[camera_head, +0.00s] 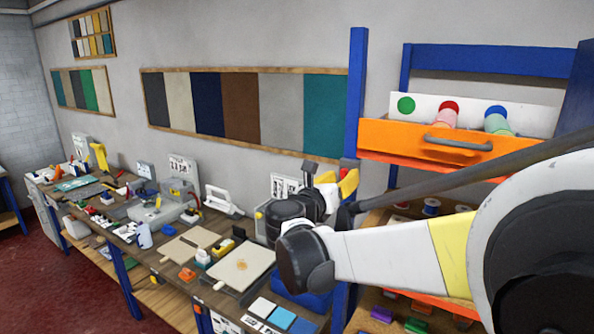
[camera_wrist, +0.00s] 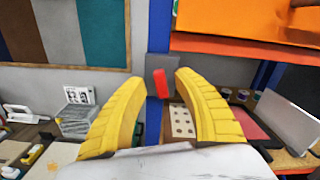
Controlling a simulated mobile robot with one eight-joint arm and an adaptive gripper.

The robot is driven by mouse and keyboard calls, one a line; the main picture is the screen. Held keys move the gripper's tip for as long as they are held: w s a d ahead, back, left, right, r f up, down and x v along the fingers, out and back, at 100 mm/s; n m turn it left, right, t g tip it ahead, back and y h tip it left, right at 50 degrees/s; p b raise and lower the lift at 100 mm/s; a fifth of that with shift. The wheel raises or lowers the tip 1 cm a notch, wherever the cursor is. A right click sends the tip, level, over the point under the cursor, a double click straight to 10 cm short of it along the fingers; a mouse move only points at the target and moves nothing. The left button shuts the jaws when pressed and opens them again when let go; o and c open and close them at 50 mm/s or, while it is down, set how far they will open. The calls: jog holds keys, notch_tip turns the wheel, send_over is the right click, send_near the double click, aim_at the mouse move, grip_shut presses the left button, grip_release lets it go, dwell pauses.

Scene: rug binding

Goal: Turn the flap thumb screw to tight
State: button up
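My gripper (camera_head: 336,182) is raised above the right part of the workbench, beside the blue rack post. In the wrist view its two yellow fingers (camera_wrist: 158,74) are apart, with nothing held between them. A small red lever-like piece (camera_wrist: 160,83) on a grey plate (camera_wrist: 153,66) shows in the gap between the fingertips, beyond them. It stands nearly upright, slightly tilted. I cannot tell whether it is the flap thumb screw, and I make out no thumb screw for certain in either view. My arm and gripper hide part of the bench and rack in the head view.
The workbench (camera_head: 205,238) is crowded with tools, boards and small machines. An orange drawer (camera_head: 400,137) with a grey handle juts from the blue rack (camera_head: 355,90) at right. Shelves with spools lie below it. Carpet sample boards (camera_head: 240,108) hang on the wall.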

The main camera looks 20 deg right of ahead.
jog(key=shift+x, duration=0.8)
jog(key=shift+s, duration=0.1)
grip_shut()
